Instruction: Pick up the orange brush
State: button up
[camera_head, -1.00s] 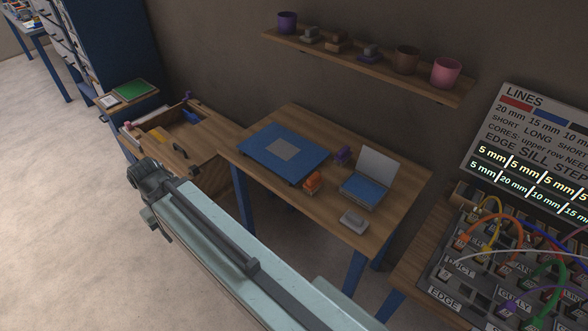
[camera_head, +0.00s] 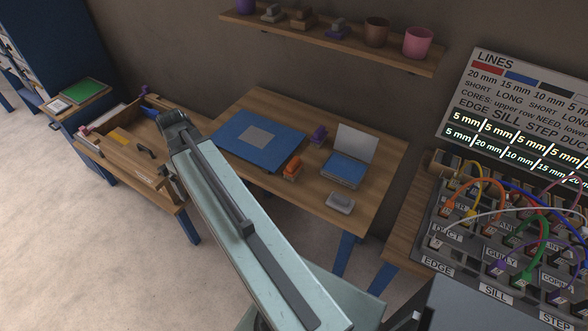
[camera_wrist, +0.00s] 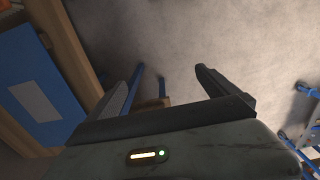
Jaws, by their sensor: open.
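The orange brush (camera_head: 292,171) stands on the wooden table, at the front right corner of a blue mat (camera_head: 232,135). An orange patch, perhaps the brush, is cut off at the top left corner of the wrist view. My gripper (camera_wrist: 165,84) is open, with nothing between its fingers and floor beyond them. In the head view, the end of my arm is at the left of the table, well apart from the brush. The fingers cannot be made out clearly there.
A purple block (camera_head: 318,134), a blue box with a raised lid (camera_head: 345,169) and a grey block (camera_head: 340,203) are near the brush. A bench with an open drawer (camera_head: 120,143) is at left. A cable panel (camera_head: 510,220) is at right. A shelf (camera_head: 340,45) hangs above.

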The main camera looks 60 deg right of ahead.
jog(key=s+d, duration=0.4)
jog(key=d, duration=0.4)
jog(key=s+d, duration=0.4)
jog(key=d, duration=0.4)
jog(key=b, duration=0.1)
send_near(293, 167)
jog(key=d+f, duration=0.1)
jog(key=f, duration=0.2)
jog(key=d+f, duration=0.1)
jog(key=f, duration=0.1)
jog(key=shift+w+d+f, duration=0.25)
jog(key=shift+d+f, duration=0.05)
jog(key=f+b, duration=0.8)
jog(key=shift+w+a+f, duration=0.1)
jog(key=shift+w, duration=0.25)
jog(key=shift+r, duration=0.2)
jog(key=c, duration=1.5)
notch_tip(293, 167, up, 10)
jog(key=p, duration=1)
jog(key=shift+r+p, duration=0.15)
jog(key=shift+p, duration=0.15)
